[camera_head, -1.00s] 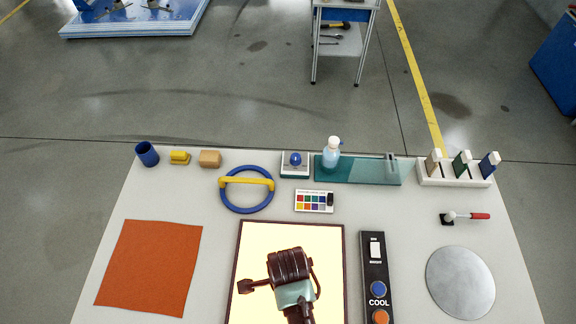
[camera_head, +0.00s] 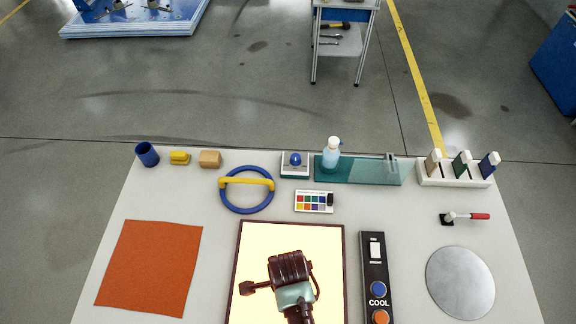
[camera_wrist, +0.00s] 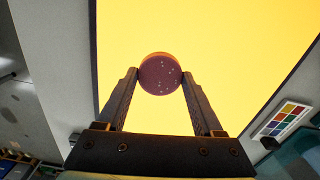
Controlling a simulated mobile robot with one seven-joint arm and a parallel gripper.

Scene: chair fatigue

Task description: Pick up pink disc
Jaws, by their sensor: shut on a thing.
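The pink disc (camera_wrist: 160,74) shows in the wrist view as a dark, round, speckled purplish piece, dim against the bright yellow panel behind it. My gripper (camera_wrist: 160,78) is shut on the disc, with one finger at its left edge and one at its right edge. In the head view my gripper (camera_head: 247,287) is at the end of my dark arm, over the lit panel (camera_head: 252,236).
An orange cloth (camera_head: 150,268) lies at left and a round metal plate (camera_head: 460,283) at right. A black control strip (camera_head: 375,265) is beside the panel. A blue ring with a yellow bar (camera_head: 247,209), a colour palette (camera_head: 314,202) and a teal tray (camera_head: 365,172) are farther back.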

